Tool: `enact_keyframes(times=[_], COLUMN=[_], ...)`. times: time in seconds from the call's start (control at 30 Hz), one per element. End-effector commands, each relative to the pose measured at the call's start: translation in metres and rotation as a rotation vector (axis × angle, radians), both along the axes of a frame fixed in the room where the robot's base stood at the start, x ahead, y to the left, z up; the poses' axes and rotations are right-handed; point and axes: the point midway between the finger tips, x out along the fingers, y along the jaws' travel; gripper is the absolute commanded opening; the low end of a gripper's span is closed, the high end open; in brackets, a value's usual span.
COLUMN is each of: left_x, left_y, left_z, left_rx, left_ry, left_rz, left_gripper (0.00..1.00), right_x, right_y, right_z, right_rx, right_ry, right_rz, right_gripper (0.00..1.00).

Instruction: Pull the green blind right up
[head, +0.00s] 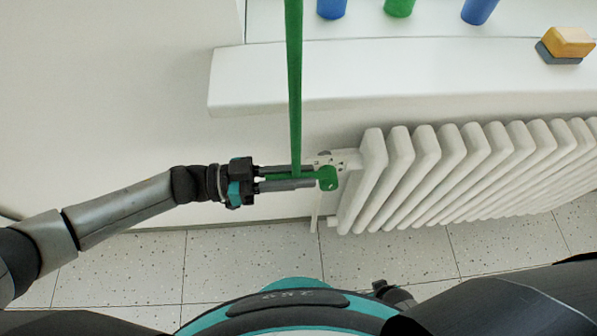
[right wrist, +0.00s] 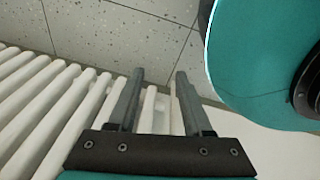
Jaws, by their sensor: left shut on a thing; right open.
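A green strap (head: 294,80) hangs straight down from the top edge of the head view and ends in a green handle (head: 327,178). My left gripper (head: 305,178) is shut on the green handle, low beside the radiator, with the handle's rounded end showing past the fingertips. The green blind itself is not in view. My right gripper (right wrist: 155,100) is open and empty in the right wrist view, with the radiator and floor beyond its fingers.
A white radiator (head: 440,165) stands right of my left gripper, under a white window sill (head: 380,82). On the sill are blue cups (head: 478,10), a green cup (head: 399,7) and a sponge-like block (head: 567,43). The speckled floor (head: 250,255) looks clear.

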Motion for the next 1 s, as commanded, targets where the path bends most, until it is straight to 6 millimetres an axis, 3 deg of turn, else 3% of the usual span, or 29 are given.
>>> enact_keyframes(times=[0.03,0.23,0.5,1.0], left_x=[0.005,0.005,0.005,0.005], left_y=[0.001,0.001,0.001,0.001], left_z=[0.011,0.028,0.053,0.1], left_rx=[-0.004,-0.004,-0.004,-0.003], left_ry=[-0.001,-0.001,-0.001,-0.001], left_rz=[0.009,0.009,0.009,0.01], left_gripper=[0.0,0.0,0.0,0.0], right_x=[-0.007,-0.029,-0.053,-0.073], right_y=[-0.002,-0.002,0.013,0.025], right_z=[0.005,0.014,0.035,0.08], right_rx=[-0.002,0.002,0.019,0.031], right_ry=[0.007,0.025,0.06,0.095], right_rz=[0.0,0.002,0.008,0.014], right_gripper=[0.5,0.5,0.5,0.5])
